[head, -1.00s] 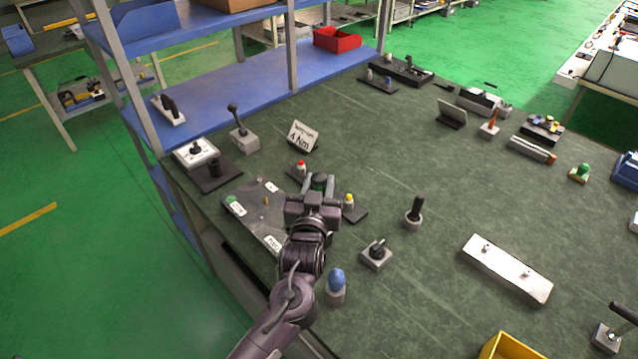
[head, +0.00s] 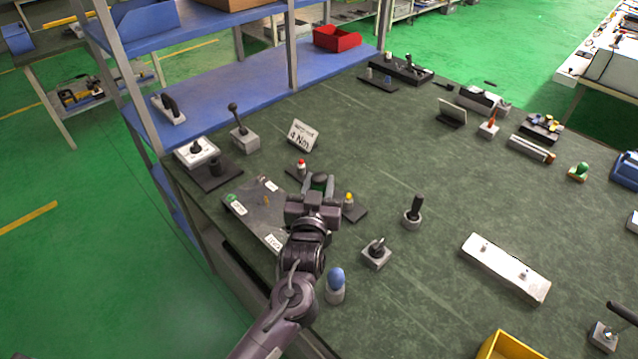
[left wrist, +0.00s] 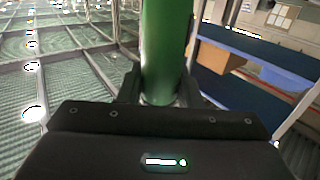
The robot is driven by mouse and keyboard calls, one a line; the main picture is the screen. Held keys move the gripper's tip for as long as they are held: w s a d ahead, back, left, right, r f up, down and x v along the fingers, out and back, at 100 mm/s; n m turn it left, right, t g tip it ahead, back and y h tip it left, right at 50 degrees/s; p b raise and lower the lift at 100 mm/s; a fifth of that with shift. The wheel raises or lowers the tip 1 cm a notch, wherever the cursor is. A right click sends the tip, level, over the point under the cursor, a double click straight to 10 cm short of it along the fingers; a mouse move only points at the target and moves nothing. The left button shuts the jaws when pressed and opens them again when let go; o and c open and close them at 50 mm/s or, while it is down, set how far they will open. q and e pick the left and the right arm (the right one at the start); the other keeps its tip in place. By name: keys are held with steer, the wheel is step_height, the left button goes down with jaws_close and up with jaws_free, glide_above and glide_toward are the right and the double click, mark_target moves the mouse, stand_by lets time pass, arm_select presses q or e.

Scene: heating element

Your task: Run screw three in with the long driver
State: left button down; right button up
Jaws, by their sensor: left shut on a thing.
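My left gripper (head: 319,187) is shut on a green-handled driver (left wrist: 165,45), which rises between the fingers in the left wrist view. In the head view only the driver's green top shows past the fingers; its shaft and tip are hidden. The gripper is between a red-capped driver (head: 301,166) and a yellow-capped one (head: 349,200), over their dark rack (head: 358,214). I cannot tell whether the green driver is clear of the rack. A grey plate (head: 252,208) with white labels and small fittings lies left of the gripper; its screws are too small to tell apart. My right gripper is out of view.
A sign reading 4 Nm (head: 303,135) stands behind the rack. A blue-topped holder (head: 336,286), a grey block with a knob (head: 377,253) and a black-handled tool in a round stand (head: 414,212) stand right of my arm. The bench middle is mostly clear.

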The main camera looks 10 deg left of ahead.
mark_target(319, 176)
arm_select(q)
steer(key=shift+f, duration=0.85)
stand_by(1.3)
steer(key=shift+r, duration=0.1)
step_height(319, 176, up, 5)
steer(key=p, duration=0.4)
steer(key=shift+r, duration=0.1)
stand_by(0.4)
